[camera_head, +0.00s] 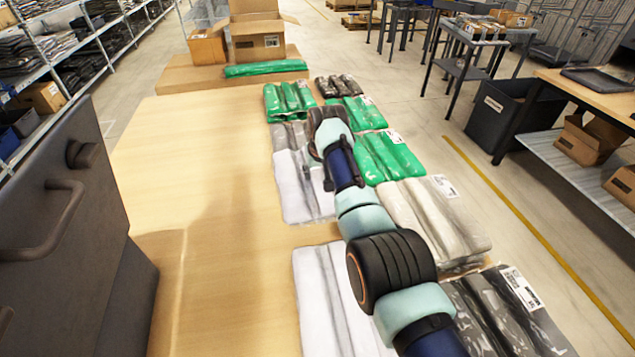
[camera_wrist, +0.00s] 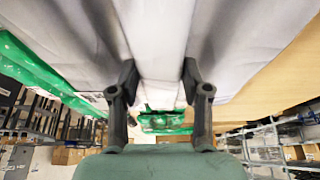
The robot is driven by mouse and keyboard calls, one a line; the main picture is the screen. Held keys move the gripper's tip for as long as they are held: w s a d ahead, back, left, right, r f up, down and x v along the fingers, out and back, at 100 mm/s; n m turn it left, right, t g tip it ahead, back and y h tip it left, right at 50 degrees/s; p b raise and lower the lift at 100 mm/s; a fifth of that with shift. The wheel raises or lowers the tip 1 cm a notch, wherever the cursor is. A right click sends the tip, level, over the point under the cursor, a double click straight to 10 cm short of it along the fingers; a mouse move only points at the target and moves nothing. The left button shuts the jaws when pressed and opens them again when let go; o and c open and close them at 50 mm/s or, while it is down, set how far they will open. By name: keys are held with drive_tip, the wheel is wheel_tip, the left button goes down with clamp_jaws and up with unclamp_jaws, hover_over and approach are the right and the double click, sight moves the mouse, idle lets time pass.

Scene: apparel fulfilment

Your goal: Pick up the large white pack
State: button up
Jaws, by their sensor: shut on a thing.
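A large white pack (camera_head: 296,188) lies in the left column of packs on the wooden table, partly covered by my wrist in the head view. In the wrist view, the pale pack (camera_wrist: 60,35) fills the upper part. My gripper (camera_wrist: 157,82) is shut on it, with one dark finger on each side of a lighter middle strip. The fingertips are mostly hidden by my wrist in the head view. A second white pack (camera_head: 318,300) lies nearer the camera, partly behind my arm. I cannot tell if the held pack is off the table.
Green packs (camera_head: 390,157), a beige pack (camera_head: 432,222) and dark packs (camera_head: 530,325) lie close on the right. Grey and green packs lie beyond. The table (camera_head: 180,150) is clear on the left. An open cardboard box (camera_head: 258,42) stands at the far end.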

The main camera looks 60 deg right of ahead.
sight(318, 173)
wheel_tip(318, 173, up, 10)
drive_tip(key=p, duration=0.2)
drive_tip(key=shift+p, duration=0.3)
